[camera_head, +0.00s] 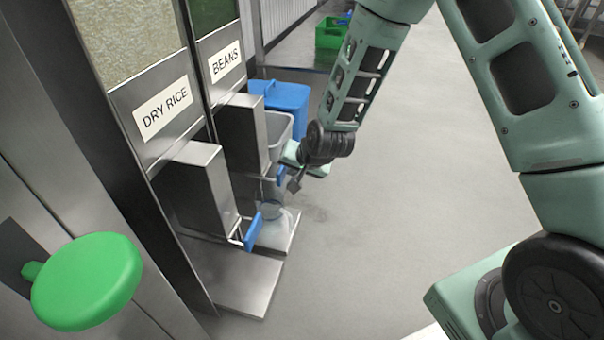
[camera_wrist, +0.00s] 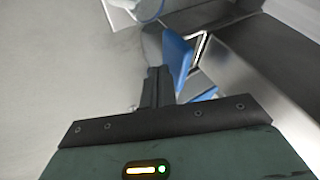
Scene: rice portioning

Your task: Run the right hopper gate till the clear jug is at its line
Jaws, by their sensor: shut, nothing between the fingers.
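The right hopper, labelled BEANS (camera_head: 225,62), has a steel chute (camera_head: 242,135) with a blue gate handle (camera_head: 281,175). My gripper (camera_head: 294,184) is shut and empty, close beside this handle. In the wrist view the closed fingers (camera_wrist: 155,88) stand next to a blue handle (camera_wrist: 178,60); I cannot tell whether they touch it. The clear jug (camera_head: 272,228) stands low under the right chute, partly hidden by the left hopper's handle. A clear rim, likely the jug (camera_wrist: 150,8), shows at the top of the wrist view. Its line and fill level cannot be made out.
The left hopper, labelled DRY RICE (camera_head: 163,108), has its own blue handle (camera_head: 253,231) and steel shelf (camera_head: 232,280) in front. A grey bin (camera_head: 279,130) and blue bin (camera_head: 287,97) stand beyond. Floor to the right is clear.

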